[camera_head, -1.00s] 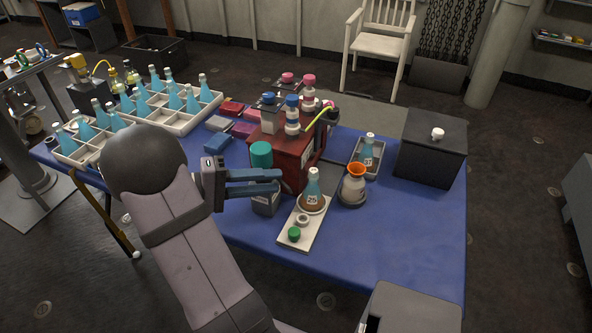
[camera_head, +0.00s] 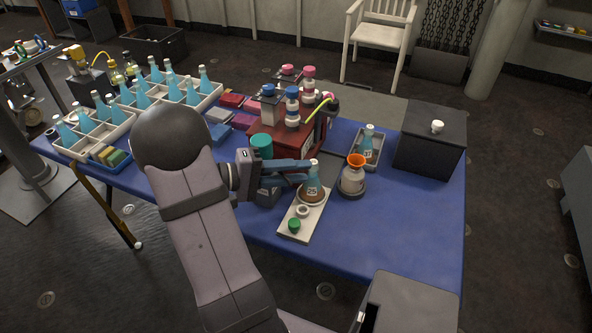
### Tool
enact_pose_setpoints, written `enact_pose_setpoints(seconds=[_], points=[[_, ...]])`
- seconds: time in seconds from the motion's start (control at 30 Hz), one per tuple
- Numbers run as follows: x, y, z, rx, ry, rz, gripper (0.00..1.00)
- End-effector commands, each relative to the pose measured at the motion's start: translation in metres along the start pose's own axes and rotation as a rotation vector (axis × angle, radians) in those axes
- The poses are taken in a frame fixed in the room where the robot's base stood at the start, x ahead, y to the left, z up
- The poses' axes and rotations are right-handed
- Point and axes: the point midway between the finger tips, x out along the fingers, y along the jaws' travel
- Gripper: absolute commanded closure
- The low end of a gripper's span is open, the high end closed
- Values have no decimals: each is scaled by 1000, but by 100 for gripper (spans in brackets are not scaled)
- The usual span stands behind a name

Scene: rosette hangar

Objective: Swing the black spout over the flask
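The flask (camera_head: 312,187) is a conical bottle with light-blue liquid and a number label. It stands upright on a brown round pad on a white tray (camera_head: 294,229). A dark spout-like part (camera_head: 332,105) with a yellow-green tube sits at the top right of the red box (camera_head: 284,147); I cannot tell for certain that it is the black spout. My gripper (camera_head: 309,171) points right, its two blue fingers apart and their tips beside the flask's upper part. Nothing is visibly held. I cannot tell whether a finger touches the flask.
An orange-topped vessel (camera_head: 354,175) stands right of the flask. Behind it, another blue flask (camera_head: 367,141) is in a grey tray. Blue- and pink-capped bottles top the red box. A teal-capped jar (camera_head: 261,146) is behind my fingers. The blue table (camera_head: 390,230) is clear at the front right.

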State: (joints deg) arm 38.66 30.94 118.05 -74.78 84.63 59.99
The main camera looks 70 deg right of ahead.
Motion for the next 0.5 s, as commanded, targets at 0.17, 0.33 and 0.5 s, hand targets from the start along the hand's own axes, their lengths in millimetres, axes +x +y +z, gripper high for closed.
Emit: enact_pose_setpoints(seconds=[0.17, 0.33, 0.5], points=[[0, 0, 0, 0, 0, 0, 74], [0, 0, 0, 0, 0, 0, 100], [0, 0, 0, 0, 0, 0, 100]])
